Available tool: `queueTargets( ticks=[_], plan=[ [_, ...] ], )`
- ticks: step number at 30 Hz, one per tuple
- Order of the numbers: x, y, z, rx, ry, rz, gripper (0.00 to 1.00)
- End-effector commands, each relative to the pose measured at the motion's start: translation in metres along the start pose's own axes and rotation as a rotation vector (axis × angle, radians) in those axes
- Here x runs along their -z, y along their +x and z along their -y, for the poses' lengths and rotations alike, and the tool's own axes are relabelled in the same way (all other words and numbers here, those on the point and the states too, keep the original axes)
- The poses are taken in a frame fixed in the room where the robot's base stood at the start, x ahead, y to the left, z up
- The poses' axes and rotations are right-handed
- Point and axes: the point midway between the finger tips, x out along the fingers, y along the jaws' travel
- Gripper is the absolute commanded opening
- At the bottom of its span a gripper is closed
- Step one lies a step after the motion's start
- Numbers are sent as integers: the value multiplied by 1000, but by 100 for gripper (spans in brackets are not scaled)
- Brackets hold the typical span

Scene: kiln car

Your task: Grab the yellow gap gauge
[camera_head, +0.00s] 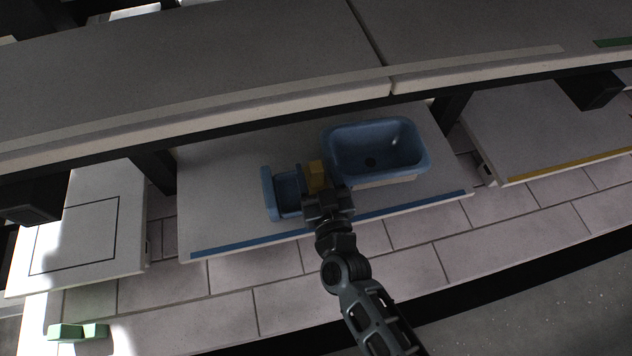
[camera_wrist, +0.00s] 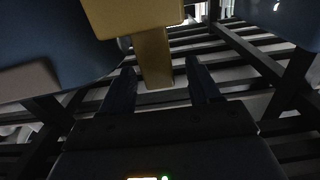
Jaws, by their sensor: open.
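The yellow gap gauge (camera_head: 316,175) stands on the grey shelf, between a small blue piece and a blue basin. In the wrist view, the gauge (camera_wrist: 153,57) has a wide block at the top and a narrower stem below. My gripper (camera_head: 319,191) is at the near side of the gauge. In the wrist view, my gripper (camera_wrist: 162,68) is open, with one dark finger on each side of the stem. I see gaps beside the stem, and cannot tell how deep it sits between the fingers. My gripper hides the gauge's lower part in the head view.
The blue basin (camera_head: 410,167) is close on the right, on a pale base. The small blue piece (camera_head: 268,196) is close on the left. The shelf (camera_head: 215,190) has a blue front strip and free room at left. A thick slab (camera_head: 230,70) overhangs behind.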

Motion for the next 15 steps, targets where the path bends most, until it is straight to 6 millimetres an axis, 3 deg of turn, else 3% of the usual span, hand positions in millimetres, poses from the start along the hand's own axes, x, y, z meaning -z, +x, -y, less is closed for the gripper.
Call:
queueTargets(
  ticks=[2,6,15],
  plan=[
    [8,13,0,0,0,-2,62],
    [4,28,-1,-1,0,-1,62],
    [4,32,0,-1,0,-1,62]
  ],
)
